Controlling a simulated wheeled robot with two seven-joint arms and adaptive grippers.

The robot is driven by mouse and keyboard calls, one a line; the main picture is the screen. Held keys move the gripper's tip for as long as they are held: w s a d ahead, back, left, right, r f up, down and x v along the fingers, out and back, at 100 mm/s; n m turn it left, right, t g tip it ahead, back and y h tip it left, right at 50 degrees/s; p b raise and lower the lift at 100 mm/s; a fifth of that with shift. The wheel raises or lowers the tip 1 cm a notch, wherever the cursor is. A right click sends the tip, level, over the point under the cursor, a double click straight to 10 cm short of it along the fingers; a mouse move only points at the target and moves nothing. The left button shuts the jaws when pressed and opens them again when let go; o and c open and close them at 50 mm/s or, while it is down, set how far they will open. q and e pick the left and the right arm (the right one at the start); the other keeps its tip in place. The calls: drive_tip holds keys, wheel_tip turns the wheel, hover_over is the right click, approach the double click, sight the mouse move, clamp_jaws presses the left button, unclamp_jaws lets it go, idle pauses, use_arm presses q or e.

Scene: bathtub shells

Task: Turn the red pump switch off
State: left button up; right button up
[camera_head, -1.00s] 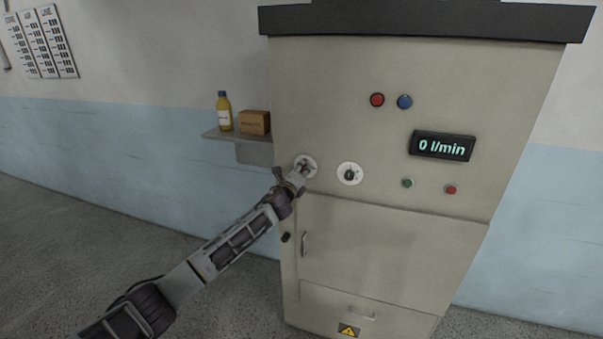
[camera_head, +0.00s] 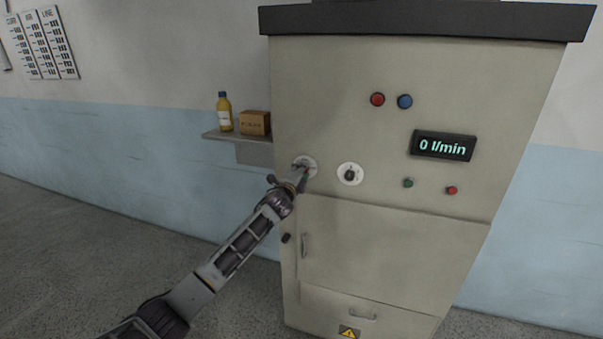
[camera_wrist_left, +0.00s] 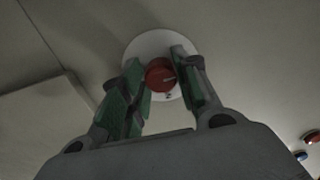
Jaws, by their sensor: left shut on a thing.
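The red pump switch (camera_wrist_left: 161,76) is a small round red knob with a light pointer line that points roughly to the right in the left wrist view. It sits on a white round plate (camera_wrist_left: 160,42), which also shows on the cabinet front in the head view (camera_head: 308,160). My left gripper (camera_wrist_left: 159,72) has one green-padded finger on each side of the knob and is shut on it. In the head view my left gripper (camera_head: 300,174) covers the knob. My right gripper is not in view.
The cabinet (camera_head: 330,80) also carries a black dial (camera_head: 350,174), red (camera_head: 377,99) and blue (camera_head: 405,102) buttons, and a display (camera_head: 442,146) reading 0 l/min. A shelf (camera_head: 212,134) at left holds a yellow bottle (camera_head: 224,113) and a box (camera_head: 255,123).

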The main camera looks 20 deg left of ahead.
use_arm(q)
drive_tip(key=shift+f, duration=0.1)
drive_tip(key=o, duration=1)
drive_tip(key=shift+s, duration=0.2)
drive_tip(key=s, duration=1.1)
drive_tip(key=shift+s+a, duration=0.25)
drive_tip(key=shift+s, duration=0.05)
idle(0.6)
